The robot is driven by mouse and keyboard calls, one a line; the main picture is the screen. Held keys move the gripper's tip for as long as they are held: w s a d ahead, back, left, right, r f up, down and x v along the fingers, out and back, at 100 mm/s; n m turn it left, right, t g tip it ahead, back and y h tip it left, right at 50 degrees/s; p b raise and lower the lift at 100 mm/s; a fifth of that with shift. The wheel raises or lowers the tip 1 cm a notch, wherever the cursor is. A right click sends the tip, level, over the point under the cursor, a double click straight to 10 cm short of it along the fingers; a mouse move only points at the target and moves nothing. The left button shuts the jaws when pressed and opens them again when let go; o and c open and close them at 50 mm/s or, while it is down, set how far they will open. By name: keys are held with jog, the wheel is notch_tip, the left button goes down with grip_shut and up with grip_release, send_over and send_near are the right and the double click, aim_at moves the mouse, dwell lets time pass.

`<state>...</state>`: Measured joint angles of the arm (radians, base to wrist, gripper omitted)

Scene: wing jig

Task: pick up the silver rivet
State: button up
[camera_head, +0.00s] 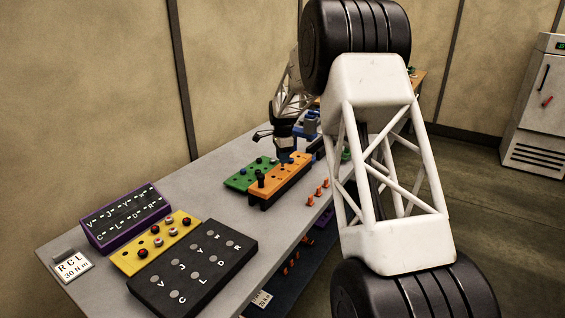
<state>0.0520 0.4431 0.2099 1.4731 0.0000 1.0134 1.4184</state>
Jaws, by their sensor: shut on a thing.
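My gripper (284,157) points down at the far part of the bench, just over the orange block (264,196). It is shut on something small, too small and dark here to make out. I cannot tell whether this is the silver rivet, or whether its tip touches the block. The orange block has several holes and a black knob-like piece (261,180) standing at its near end. I cannot single out a silver rivet elsewhere. Several grey discs sit above letters on the black panel (167,292) at the front.
A green block (238,183) lies beside the orange one. A yellow plate (127,262) with several pegs lies between the black panel and a purple-edged letter board (92,239). My arm hides the bench's far right.

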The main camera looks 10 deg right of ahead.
jog(key=s+r, duration=0.1)
jog(key=s, duration=1.4)
jog(key=shift+s+a, duration=0.25)
jog(key=shift+a, duration=0.15)
jog(key=shift+r, duration=0.1)
dwell(0.3)
jog(key=w+a, duration=0.6)
jog(key=w, duration=0.3)
jog(key=w+a, duration=0.6)
jog(key=w, duration=0.3)
jog(key=shift+a+f, duration=0.2)
jog(key=shift+f, duration=0.2)
jog(key=shift+f, duration=3)
jog(key=shift+f, duration=0.35)
jog(key=shift+f, duration=0.4)
